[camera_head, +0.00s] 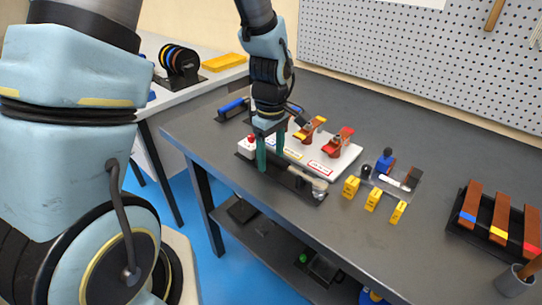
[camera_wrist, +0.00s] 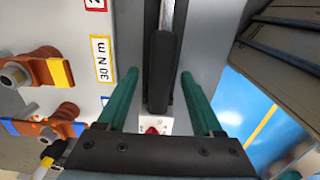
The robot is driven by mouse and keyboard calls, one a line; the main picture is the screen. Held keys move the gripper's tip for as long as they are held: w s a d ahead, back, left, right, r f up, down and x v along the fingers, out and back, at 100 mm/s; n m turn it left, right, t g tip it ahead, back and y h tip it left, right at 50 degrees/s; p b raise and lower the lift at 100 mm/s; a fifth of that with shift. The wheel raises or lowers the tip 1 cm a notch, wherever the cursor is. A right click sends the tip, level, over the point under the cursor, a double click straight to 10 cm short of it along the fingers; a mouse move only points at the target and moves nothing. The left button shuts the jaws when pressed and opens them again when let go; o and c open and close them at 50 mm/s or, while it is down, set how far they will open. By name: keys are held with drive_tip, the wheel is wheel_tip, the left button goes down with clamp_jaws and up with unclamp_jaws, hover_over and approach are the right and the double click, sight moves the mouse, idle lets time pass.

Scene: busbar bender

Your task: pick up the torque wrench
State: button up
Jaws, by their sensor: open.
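The torque wrench lies in a dark tray (camera_head: 245,156) along the front of a white board on the bench. Its pale head end (camera_head: 319,186) shows at the right end of the tray in the head view. In the wrist view its black handle (camera_wrist: 160,70) runs between my two green fingers. My gripper (camera_head: 271,162) points down over the tray and is open, with a finger on each side of the handle (camera_wrist: 158,76). No finger visibly grips it. I cannot tell how far down the fingertips reach. My fingers hide part of the handle in the head view.
The white board (camera_head: 345,158) holds orange-red fittings (camera_head: 335,147) and coloured labels, one reading 30 N m (camera_wrist: 101,58). Yellow blocks (camera_head: 373,199) stand to the right. A black rack (camera_head: 465,228) holds coloured bars at far right. The front bench edge is close to the tray.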

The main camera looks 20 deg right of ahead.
drive_tip(key=shift+f, duration=0.15)
clamp_jaws()
idle(0.4)
